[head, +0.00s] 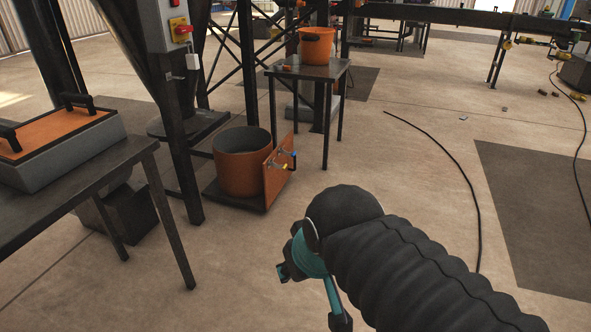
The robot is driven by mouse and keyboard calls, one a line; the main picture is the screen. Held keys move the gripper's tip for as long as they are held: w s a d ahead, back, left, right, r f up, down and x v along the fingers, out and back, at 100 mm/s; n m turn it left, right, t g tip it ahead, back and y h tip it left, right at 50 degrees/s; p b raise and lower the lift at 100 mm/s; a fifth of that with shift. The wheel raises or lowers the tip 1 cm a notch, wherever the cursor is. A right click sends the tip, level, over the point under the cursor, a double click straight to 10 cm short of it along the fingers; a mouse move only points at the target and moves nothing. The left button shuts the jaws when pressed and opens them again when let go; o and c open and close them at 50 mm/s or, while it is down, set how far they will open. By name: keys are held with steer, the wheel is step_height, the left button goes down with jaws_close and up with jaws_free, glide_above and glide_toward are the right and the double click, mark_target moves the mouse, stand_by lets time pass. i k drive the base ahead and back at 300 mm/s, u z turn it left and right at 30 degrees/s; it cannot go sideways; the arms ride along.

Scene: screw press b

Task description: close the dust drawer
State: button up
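The dust drawer (236,196) is a low dark tray on the floor left of centre, with an upright orange front panel (277,172). It stands pulled out, to the right of a dark machine leg. A round orange-brown drum (241,168) sits on the tray behind the panel. The panel has a handle (293,158) on its right-hand face, with small blue and yellow parts beside it. My gripper (310,275), with teal and black parts, is at the end of my black-sleeved arm, lower right of the drawer and apart from it. Its fingers are partly hidden by the arm.
A small dark table (310,72) with an orange bucket (316,46) stands just behind the drawer. A dark bench (80,180) with an orange-topped box is at left. A black cable (455,165) curves over the floor at right. The floor in front of the panel is clear.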

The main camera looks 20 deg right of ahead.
mark_target(244, 156)
steer(key=z, duration=0.55)
steer(key=i, duration=1.1)
steer(key=u, duration=0.15)
steer(key=k, duration=0.4)
steer(key=u, duration=0.5)
steer(key=i, duration=1.05)
steer(key=z, duration=0.6)
steer(key=i, duration=0.4)
steer(key=z, duration=0.35)
